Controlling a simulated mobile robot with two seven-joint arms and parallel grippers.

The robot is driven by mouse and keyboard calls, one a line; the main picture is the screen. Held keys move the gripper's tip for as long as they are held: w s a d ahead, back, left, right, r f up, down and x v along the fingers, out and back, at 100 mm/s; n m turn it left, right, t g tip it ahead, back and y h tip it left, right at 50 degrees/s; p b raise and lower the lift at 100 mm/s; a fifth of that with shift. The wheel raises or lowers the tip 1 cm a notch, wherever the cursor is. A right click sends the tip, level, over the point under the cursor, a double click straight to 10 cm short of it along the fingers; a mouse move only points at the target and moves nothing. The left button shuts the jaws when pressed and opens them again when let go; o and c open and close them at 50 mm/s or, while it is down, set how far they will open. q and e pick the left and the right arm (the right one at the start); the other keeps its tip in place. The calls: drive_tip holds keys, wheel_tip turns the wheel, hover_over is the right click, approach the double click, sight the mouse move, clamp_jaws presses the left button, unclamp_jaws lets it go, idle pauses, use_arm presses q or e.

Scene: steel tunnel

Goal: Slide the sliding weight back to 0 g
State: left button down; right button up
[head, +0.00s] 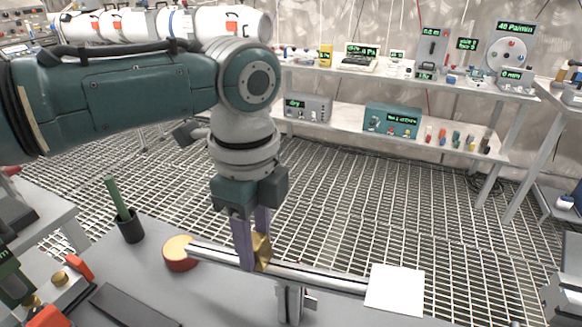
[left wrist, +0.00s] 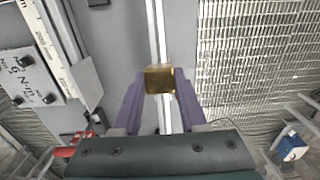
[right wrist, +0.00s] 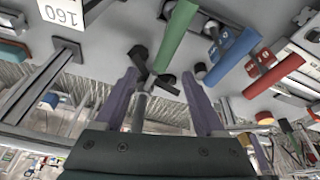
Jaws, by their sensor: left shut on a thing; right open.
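The sliding weight is a small brass block (head: 263,247) on a long steel beam (head: 325,280). My left gripper (head: 252,257) comes down from above and is shut on the block. In the left wrist view the brass block (left wrist: 160,79) sits between the two purple fingers (left wrist: 160,92), with the beam (left wrist: 153,25) running beneath it. A post (head: 290,303) stands under the beam, right of the block. I cannot read any scale marks on the beam. My right gripper (right wrist: 160,92) is open with nothing between its fingers.
A red disc with a wooden top (head: 180,254) is at the beam's left end, a blank white card (head: 395,289) at its right. A dark cup with a green rod (head: 128,226) stands at left. The right wrist view shows a "160" card (right wrist: 66,12) and a green cylinder (right wrist: 176,36).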

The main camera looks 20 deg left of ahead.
sight(257, 242)
use_arm(q)
drive_tip(key=shift+d+r, duration=0.1)
drive_tip(key=shift+d, duration=0.1)
use_arm(e)
drive_tip(key=shift+a, duration=0.1)
use_arm(q)
drive_tip(key=c, duration=0.7)
unclamp_jaws()
drive_tip(key=shift+d, duration=0.1)
drive_tip(key=shift+o, duration=1.3)
wheel_tip(257, 242, up, 10)
drive_tip(key=shift+f+p, duration=0.1)
drive_tip(key=shift+p, duration=0.45)
use_arm(e)
drive_tip(key=shift+r, duration=0.55)
